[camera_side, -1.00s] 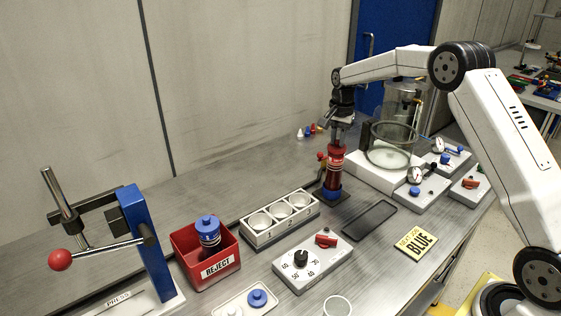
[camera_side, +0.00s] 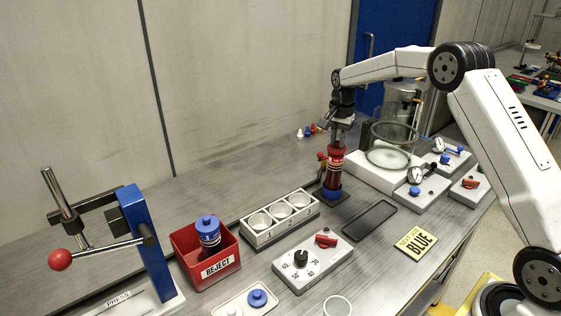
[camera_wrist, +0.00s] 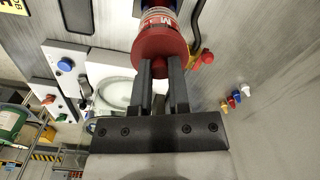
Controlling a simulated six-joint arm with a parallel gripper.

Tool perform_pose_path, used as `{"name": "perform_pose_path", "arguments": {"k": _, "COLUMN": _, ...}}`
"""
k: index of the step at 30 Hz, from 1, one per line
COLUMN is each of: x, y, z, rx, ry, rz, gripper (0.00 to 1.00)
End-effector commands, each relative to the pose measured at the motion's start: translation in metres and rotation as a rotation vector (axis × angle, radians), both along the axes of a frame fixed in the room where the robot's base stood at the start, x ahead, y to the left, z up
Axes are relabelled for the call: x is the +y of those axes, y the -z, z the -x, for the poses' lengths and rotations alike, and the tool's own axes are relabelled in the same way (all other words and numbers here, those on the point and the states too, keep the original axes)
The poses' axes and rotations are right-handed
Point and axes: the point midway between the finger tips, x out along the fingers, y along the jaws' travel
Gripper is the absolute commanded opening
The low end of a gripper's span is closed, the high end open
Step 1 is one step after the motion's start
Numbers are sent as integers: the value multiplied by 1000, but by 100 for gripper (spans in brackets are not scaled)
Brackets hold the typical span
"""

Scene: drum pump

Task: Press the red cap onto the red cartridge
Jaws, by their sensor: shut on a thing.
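The red cartridge (camera_side: 335,170) stands upright on a blue base at the back middle of the bench in the side view. It also shows in the wrist view (camera_wrist: 158,19). The red cap (camera_wrist: 158,44) sits at the cartridge's top end, with its small knob between my fingers. My gripper (camera_wrist: 160,75) is shut on the red cap; in the side view my gripper (camera_side: 339,138) points down from directly above the cartridge. Whether the cap is fully seated cannot be told.
A red reject bin (camera_side: 212,268) holds a blue-capped cartridge. A white three-cup rack (camera_side: 280,220) and a dial box (camera_side: 310,265) stand in front. A glass jar (camera_side: 393,145) on a white base is close to the right. A lever press (camera_side: 143,240) stands at left.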

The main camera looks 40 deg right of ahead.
Motion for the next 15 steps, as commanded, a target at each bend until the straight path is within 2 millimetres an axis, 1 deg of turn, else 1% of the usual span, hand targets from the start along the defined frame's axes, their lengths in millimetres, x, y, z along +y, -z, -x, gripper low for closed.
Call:
{"name": "perform_pose_path", "arguments": {"k": 12, "x": 0, "y": 0, "z": 0, "rx": 0, "ry": 0, "rz": 0, "gripper": 0}}
{"name": "perform_pose_path", "arguments": {"k": 13, "x": 0, "y": 0, "z": 0, "rx": 0, "ry": 0, "rz": 0, "gripper": 27}}
{"name": "perform_pose_path", "arguments": {"k": 14, "x": 0, "y": 0, "z": 0, "rx": 0, "ry": 0, "rz": 0, "gripper": 37}}
{"name": "perform_pose_path", "arguments": {"k": 15, "x": 0, "y": 0, "z": 0, "rx": 0, "ry": 0, "rz": 0, "gripper": 50}}
